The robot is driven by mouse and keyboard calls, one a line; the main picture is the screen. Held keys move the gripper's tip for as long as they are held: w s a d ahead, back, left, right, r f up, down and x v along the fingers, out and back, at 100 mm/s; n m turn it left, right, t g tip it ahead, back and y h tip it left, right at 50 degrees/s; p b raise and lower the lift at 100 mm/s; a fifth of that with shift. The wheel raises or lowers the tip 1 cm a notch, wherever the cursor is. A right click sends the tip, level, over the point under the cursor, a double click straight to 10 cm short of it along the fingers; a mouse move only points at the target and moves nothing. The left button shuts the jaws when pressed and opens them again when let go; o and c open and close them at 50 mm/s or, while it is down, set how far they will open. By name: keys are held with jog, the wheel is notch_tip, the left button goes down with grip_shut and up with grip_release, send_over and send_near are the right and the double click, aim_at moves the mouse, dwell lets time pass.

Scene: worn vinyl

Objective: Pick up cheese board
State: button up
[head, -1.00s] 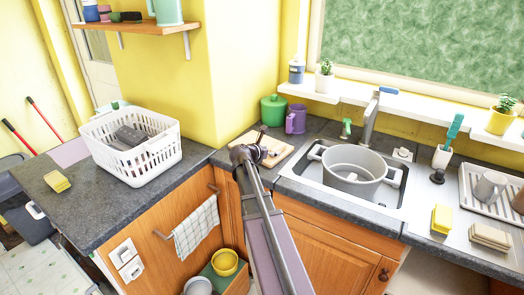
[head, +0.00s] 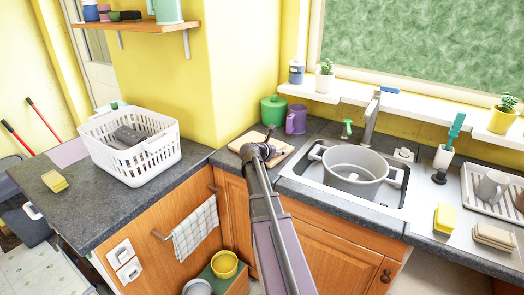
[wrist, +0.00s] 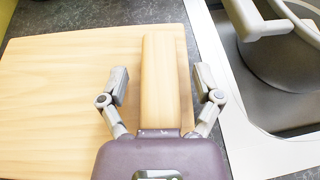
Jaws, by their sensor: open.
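The cheese board is a pale wooden board (head: 283,150) on the grey counter, left of the sink, partly hidden by my arm in the head view. In the wrist view the board (wrist: 60,95) fills the left and middle, with a raised wooden bar (wrist: 159,85) along its right side. My gripper (wrist: 160,78) is open, one finger on each side of this bar, with gaps to both sides. I cannot tell how far down the fingertips reach. In the head view my gripper (head: 266,137) is small, over the board.
A grey pot (head: 353,172) sits in the sink just right of the board; its handle and the sink rim are close in the wrist view. A green canister (head: 273,110) and purple mug (head: 296,119) stand behind. A white basket (head: 128,158) is left.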

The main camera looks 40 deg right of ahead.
dwell(0.4)
grip_shut()
jog(key=shift+r+p, duration=0.25)
jog(key=shift+p, duration=0.05)
notch_tip(320, 180, up, 3)
jog(key=p, duration=0.3)
jog(key=s+a, duration=0.1)
jog(key=s, duration=0.4)
jog(key=s+a+r+p, duration=0.1)
jog(key=s, duration=0.4)
jog(key=s+a, duration=0.2)
jog(key=s, duration=0.3)
jog(key=shift+s+r, duration=0.25)
jog(key=shift+r, duration=0.05)
